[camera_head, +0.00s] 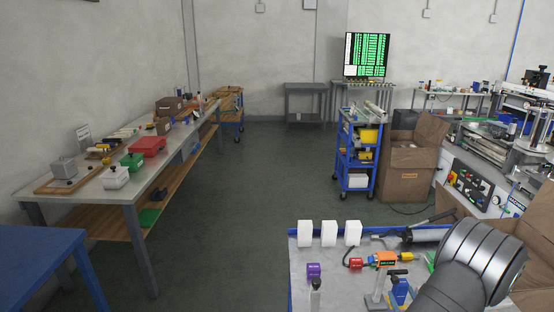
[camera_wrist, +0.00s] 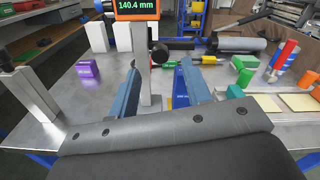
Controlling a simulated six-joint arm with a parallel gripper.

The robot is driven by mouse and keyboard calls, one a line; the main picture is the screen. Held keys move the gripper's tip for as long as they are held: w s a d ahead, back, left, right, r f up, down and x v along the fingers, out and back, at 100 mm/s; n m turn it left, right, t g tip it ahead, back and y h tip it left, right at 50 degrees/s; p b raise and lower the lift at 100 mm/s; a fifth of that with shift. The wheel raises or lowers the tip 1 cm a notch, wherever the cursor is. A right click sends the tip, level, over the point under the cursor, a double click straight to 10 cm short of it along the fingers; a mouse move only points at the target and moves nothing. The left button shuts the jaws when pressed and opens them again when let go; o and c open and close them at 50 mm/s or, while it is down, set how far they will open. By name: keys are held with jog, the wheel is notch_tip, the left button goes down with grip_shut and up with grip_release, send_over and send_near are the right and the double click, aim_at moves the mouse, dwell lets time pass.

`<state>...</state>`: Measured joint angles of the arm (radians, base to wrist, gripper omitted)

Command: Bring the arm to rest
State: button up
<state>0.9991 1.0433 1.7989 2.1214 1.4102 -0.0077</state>
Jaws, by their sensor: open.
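My gripper (camera_wrist: 162,64) shows in the wrist view as two blue fingers standing apart, with nothing held between them. It is above the grey-topped bench (camera_wrist: 255,135). Beyond the fingers stands a metal post with a digital display (camera_wrist: 137,8) reading 140.4 mm; the head view shows an orange-framed display (camera_head: 384,259) on the bench. My thick grey arm fills the lower right of the head view. The fingers cannot be made out in the head view.
White blocks (camera_head: 328,233), a purple block (camera_head: 314,271) and a red block (camera_head: 356,263) stand on the bench. Coloured blocks and tubes lie right of my fingers in the wrist view. An open cardboard box (camera_head: 537,235) is close to my arm. Open floor (camera_head: 250,210) lies left.

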jog(key=w, duration=0.5)
jog(key=shift+s, duration=0.2)
jog(key=s, duration=1.7)
jog(key=w, duration=1.7)
jog(key=shift+w+a, duration=0.1)
jog(key=shift+w, duration=0.25)
send_near(395, 282)
jog(key=s+f, duration=0.4)
jog(key=s, duration=0.4)
jog(key=w+a+r+n+g+y, duration=0.2)
jog(key=w+a+n+g+y, duration=0.1)
jog(key=n+y, duration=0.3)
jog(key=shift+w+a+r+n, duration=0.15)
jog(key=shift+w+a+n, duration=0.55)
jog(key=shift+n, duration=0.5)
